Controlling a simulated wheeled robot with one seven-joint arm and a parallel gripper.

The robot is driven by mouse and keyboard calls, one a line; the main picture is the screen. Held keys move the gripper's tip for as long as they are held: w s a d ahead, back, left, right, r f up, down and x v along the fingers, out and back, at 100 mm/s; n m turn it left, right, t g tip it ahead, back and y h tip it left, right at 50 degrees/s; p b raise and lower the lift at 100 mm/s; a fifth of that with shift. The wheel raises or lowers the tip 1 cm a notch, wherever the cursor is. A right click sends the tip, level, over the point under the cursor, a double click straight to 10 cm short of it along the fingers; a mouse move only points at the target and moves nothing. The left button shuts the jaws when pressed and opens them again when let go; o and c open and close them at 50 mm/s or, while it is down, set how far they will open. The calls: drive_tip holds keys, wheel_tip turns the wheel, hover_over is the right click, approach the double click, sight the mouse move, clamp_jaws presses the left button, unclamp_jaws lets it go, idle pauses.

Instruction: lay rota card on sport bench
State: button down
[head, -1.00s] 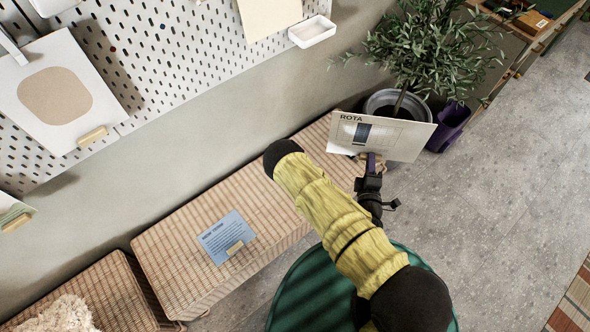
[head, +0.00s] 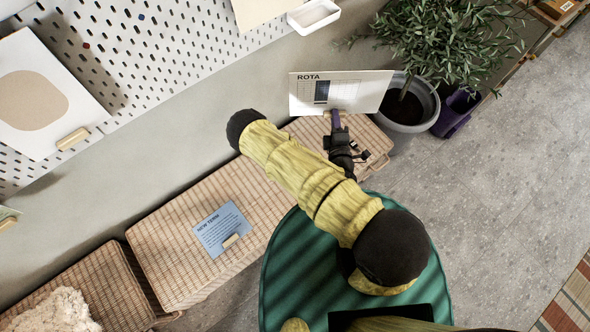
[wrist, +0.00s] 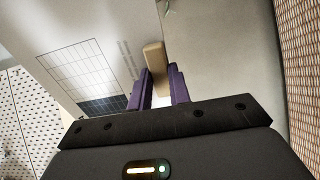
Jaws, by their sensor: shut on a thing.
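The rota card (head: 352,92) is a white board headed ROTA with a printed grid and a dark block. It stands roughly upright in the air at the far right end of the wicker benches. My gripper (head: 335,120) has purple fingers and is shut on the card's small wooden grip (wrist: 155,62) at its lower edge. In the wrist view the card's gridded face (wrist: 85,70) fills the left. Wicker bench seating (head: 180,240) runs along the wall, and its right part (head: 365,145) is partly hidden by my arm. I cannot tell which section is the sport bench.
A blue NEW TERM card (head: 220,228) with a wooden grip lies on the bench. A potted plant (head: 425,100) and purple bin (head: 457,112) stand right of the bench end. A pegboard (head: 150,60) with a white tray (head: 314,15) hangs above.

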drive_tip(key=shift+s+a, duration=0.1)
drive_tip(key=shift+s, duration=0.05)
drive_tip(key=a+f+g+b, duration=0.3)
drive_tip(key=f, duration=0.5)
drive_tip(key=a+f+g+b, duration=0.2)
drive_tip(key=a+f+b, duration=0.1)
drive_tip(key=f, duration=0.5)
drive_tip(key=s+a+f+n+g+b, duration=0.4)
drive_tip(key=s+a+n+g+b, duration=0.2)
drive_tip(key=g, duration=0.7)
drive_tip(key=s+n+b, duration=0.2)
drive_tip(key=n+b, duration=0.1)
drive_tip(key=b, duration=0.1)
drive_tip(key=shift+s+n, duration=0.3)
drive_tip(key=shift+n, duration=0.1)
drive_tip(key=shift+r, duration=0.15)
wheel_tip(320, 180, down, 12)
drive_tip(key=b, duration=1)
